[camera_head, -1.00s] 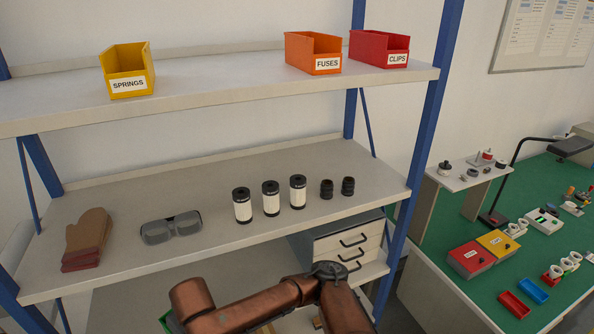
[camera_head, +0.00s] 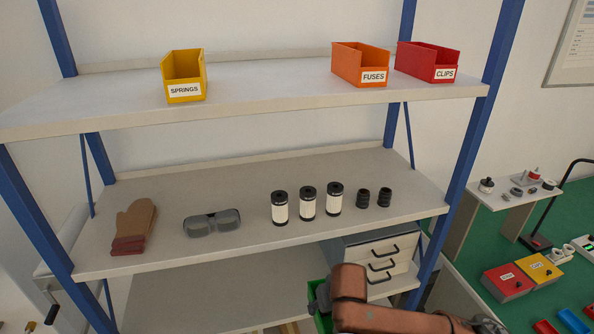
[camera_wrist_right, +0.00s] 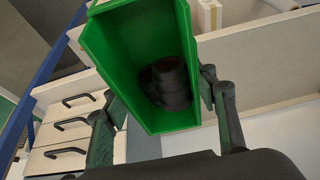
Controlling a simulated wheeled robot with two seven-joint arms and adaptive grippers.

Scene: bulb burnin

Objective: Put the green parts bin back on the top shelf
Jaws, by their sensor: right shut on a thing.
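The green parts bin (camera_wrist_right: 112,62) fills the middle of the right wrist view, its open side facing the camera, with dark round parts inside. My right gripper (camera_wrist_right: 157,100) is shut on it, one finger at each side. In the head view only a sliver of the green bin (camera_head: 322,321) shows at the bottom, behind my right gripper (camera_head: 318,298), below the middle shelf's front edge. The top shelf (camera_head: 272,88) carries a yellow SPRINGS bin (camera_head: 183,75), an orange FUSES bin (camera_head: 358,64) and a red CLIPS bin (camera_head: 428,62). My left gripper is out of view.
A wide bare stretch lies between the SPRINGS and FUSES bins. The middle shelf (camera_head: 250,165) holds gloves (camera_head: 134,226), goggles (camera_head: 212,223), several canisters (camera_head: 307,203) and two black parts (camera_head: 373,198). Blue posts (camera_head: 478,130) frame the rack. A drawer unit (camera_head: 372,260) stands below.

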